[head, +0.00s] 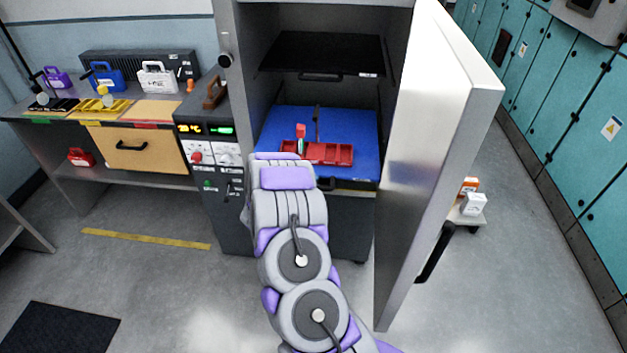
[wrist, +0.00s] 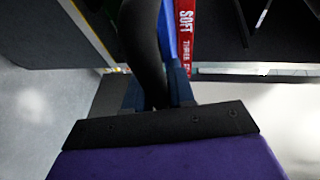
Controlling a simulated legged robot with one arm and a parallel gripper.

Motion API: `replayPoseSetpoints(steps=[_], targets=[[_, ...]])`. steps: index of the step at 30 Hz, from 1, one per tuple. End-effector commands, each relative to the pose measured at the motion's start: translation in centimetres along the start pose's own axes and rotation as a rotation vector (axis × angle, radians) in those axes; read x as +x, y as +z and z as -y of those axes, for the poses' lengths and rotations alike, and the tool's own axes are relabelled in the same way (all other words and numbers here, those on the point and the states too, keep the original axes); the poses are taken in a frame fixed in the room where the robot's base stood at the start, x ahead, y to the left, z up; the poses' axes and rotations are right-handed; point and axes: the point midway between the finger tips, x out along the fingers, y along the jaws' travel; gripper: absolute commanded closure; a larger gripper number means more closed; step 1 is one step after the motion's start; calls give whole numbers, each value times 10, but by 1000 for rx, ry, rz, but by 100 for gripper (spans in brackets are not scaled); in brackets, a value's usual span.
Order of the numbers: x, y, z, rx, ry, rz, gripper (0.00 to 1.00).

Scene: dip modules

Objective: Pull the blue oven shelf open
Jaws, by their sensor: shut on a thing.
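The blue oven shelf (head: 350,123) lies inside the open oven (head: 362,225), below a black shelf (head: 335,55). A red compartmented tray (head: 330,153) rests on it. The shelf's dark front handle (head: 327,184) shows just right of my arm. My gripper is hidden behind my arm in the head view. In the wrist view my gripper (wrist: 160,92) is shut at the shelf front, apparently on the handle; the contact itself is hidden. A blue strip and a red strip with white lettering (wrist: 187,35) show beyond the fingers.
The oven door (head: 425,130) stands wide open on the right, its handle (head: 434,252) low. A small cart with boxes (head: 472,205) is behind it. A workbench (head: 125,148) with coloured cases is at left. Teal lockers line the right.

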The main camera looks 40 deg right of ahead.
Motion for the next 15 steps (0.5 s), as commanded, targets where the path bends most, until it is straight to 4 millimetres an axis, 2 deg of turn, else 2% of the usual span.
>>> replayPoseSetpoints(steps=[2, 15], targets=[[-5, -2, -7, -6, 13, 1, 100], [-9, -5, -7, -5, 13, -1, 100]])
